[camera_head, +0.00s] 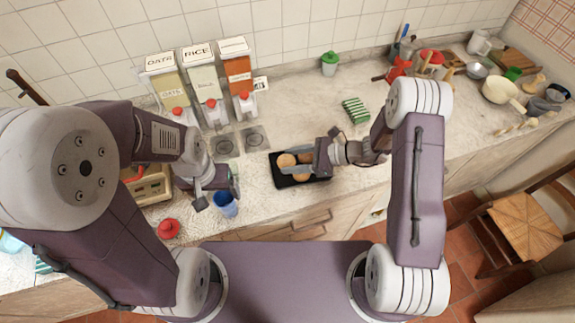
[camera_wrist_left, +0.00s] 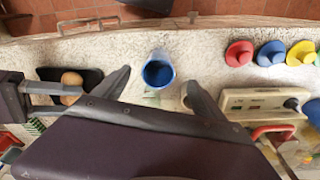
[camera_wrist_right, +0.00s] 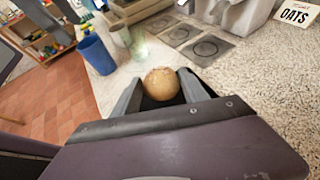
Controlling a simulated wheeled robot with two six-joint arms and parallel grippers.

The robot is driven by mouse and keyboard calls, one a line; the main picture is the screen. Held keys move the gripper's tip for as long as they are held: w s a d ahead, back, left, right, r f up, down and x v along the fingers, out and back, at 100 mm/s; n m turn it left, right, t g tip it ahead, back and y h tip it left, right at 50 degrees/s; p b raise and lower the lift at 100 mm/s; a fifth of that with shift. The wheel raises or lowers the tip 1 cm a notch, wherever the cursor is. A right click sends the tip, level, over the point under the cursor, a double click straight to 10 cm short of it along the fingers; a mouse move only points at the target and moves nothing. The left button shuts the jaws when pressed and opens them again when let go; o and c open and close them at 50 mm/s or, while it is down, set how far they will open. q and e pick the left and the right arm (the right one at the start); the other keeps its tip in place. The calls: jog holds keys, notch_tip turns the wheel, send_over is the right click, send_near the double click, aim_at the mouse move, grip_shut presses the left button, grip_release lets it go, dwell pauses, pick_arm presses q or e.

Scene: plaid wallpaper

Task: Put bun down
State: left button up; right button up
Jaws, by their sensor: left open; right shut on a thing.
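A black tray (camera_head: 284,183) lies on the counter in the head view with round brown buns (camera_head: 286,160) at it. My right gripper (camera_head: 296,166) is over the tray, shut on a bun (camera_wrist_right: 161,84) that shows between its fingers in the right wrist view. Whether this bun touches the tray is hidden. The tray also shows in the left wrist view (camera_wrist_left: 92,76), with buns (camera_wrist_left: 71,79) beside the right gripper's fingers. My left gripper (camera_head: 219,192) is open and empty, near a blue cup (camera_head: 226,207). The cup appears between its spread fingers in the left wrist view (camera_wrist_left: 158,72).
Cereal dispensers (camera_head: 203,84) stand at the back left. A green-striped sponge (camera_head: 356,110) lies behind the tray. A red object (camera_head: 168,228) is near the front edge. Pans and utensils crowd the right end.

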aim_at(272, 169)
jog(key=shift+x, duration=1.05)
notch_tip(272, 169, down, 4)
jog(key=shift+w+d+r+p, duration=0.15)
jog(key=shift+r+p, duration=0.05)
jog(key=shift+p, duration=0.2)
jog(key=shift+w+f, duration=0.1)
jog(key=shift+f, duration=0.2)
jog(key=o, duration=0.9)
jog(key=shift+f, duration=0.15)
jog(key=o, duration=0.5)
jog(key=shift+c, duration=0.2)
